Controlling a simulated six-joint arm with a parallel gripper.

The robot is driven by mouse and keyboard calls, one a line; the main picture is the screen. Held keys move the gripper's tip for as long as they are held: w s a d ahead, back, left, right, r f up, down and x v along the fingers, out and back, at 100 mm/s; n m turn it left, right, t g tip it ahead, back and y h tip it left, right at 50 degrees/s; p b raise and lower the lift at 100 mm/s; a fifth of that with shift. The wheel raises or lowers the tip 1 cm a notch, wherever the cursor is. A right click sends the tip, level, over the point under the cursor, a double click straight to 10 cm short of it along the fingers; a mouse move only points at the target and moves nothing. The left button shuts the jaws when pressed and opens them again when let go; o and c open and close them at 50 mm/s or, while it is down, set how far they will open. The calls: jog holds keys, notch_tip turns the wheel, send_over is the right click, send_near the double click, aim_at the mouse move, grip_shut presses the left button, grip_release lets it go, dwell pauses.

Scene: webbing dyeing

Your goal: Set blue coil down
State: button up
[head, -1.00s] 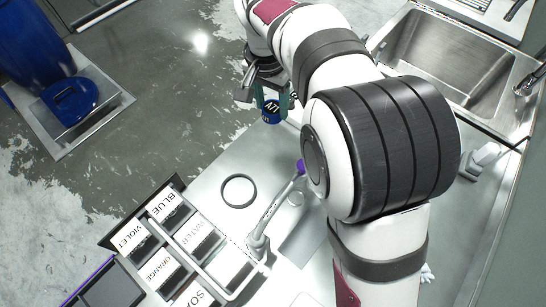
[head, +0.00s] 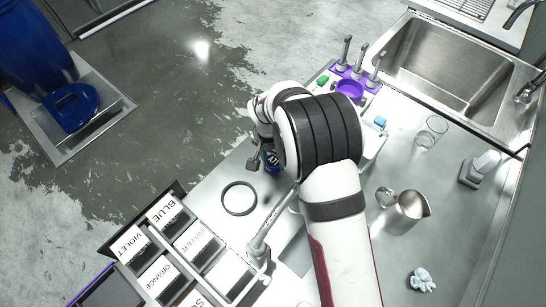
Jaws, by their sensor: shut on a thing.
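The blue coil (head: 272,161), with white lettering on it, shows beside my wrist near the middle of the head view. My gripper (head: 262,160) is shut on it. My arm hides most of the fingers and part of the coil. The coil is near the far edge of the steel worktop, and I cannot tell whether it touches the surface. A dark ring (head: 239,198) lies flat on the worktop to the left of and nearer than the coil.
Labelled dye baths (head: 170,212) stand at lower left, with a bent metal rail beside them. A purple rack (head: 348,88) with upright handles stands behind my arm. A glass beaker (head: 431,132), a steel jug (head: 408,210) and a sink (head: 440,65) are at right. Bare worktop surrounds the ring.

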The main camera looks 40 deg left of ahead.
aim_at(270, 166)
jog(key=o, duration=1.3)
jog(key=shift+o, duration=0.2)
notch_tip(270, 166, up, 12)
jog(key=s, duration=0.1)
jog(key=shift+s, duration=0.2)
jog(key=shift+d, duration=0.1)
